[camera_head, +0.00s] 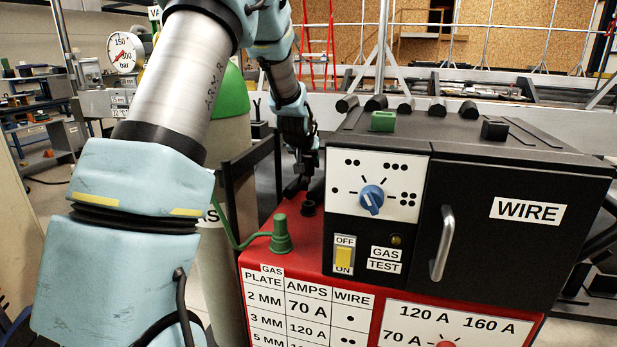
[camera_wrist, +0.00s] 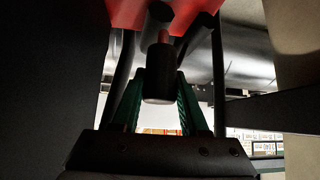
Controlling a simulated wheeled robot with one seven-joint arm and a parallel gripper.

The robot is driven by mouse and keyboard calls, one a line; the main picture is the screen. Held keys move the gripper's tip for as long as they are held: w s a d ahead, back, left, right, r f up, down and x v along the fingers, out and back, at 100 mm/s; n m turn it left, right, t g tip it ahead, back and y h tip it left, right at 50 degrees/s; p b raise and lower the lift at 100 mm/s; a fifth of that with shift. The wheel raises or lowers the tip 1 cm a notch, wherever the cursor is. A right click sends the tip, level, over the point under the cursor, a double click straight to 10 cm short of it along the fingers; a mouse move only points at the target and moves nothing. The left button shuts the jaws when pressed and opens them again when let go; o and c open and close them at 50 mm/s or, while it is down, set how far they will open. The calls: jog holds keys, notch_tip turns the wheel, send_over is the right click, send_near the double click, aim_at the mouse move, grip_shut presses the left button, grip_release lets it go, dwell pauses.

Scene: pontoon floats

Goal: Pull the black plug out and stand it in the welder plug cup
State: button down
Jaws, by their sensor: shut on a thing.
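My gripper (camera_head: 305,165) reaches down behind the left end of the red welder top (camera_head: 262,255). In the wrist view its green-faced fingers (camera_wrist: 158,98) are shut on the black plug (camera_wrist: 158,80), a dark cylinder. A copper-coloured pin shows at the plug's far end, between it and a dark round fitting on the red surface. I cannot tell whether the pin tip is clear of that fitting. A short black round fitting (camera_head: 308,208) stands on the red top; I cannot tell whether it is a socket or the welder plug cup.
A green plug (camera_head: 281,236) with a green cable stands on the red top, in front of the black fitting. The black wire-feed box (camera_head: 500,210) with knob and handle rises to the right. Dark rails (camera_head: 250,165) and a green-topped gas cylinder (camera_head: 230,120) stand to the left.

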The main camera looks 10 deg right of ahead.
jog(key=shift+r+p, duration=1.65)
jog(key=shift+r, duration=1.45)
jog(key=shift+s+f, duration=0.1)
